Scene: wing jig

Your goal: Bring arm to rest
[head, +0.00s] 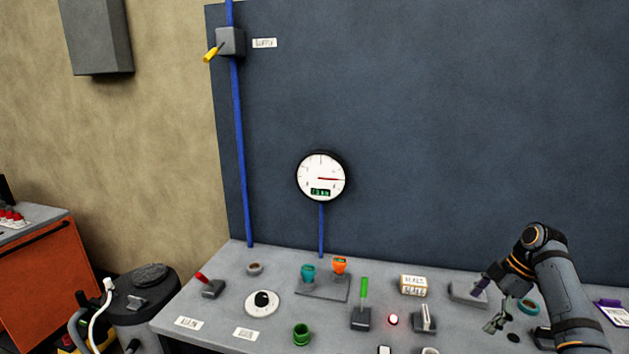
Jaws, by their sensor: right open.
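My right arm (563,290) comes in at the right of the head view and bends down over the grey bench (220,325). Its gripper (494,324) is open above the bench's right part, left of a teal ring-shaped piece (528,306). I see nothing between its fingers. A grey block with a purple part (468,293) lies just behind the gripper; whether they touch I cannot tell. My left arm and gripper are not in view.
A round gauge (321,177) hangs on the dark panel (450,130) behind.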

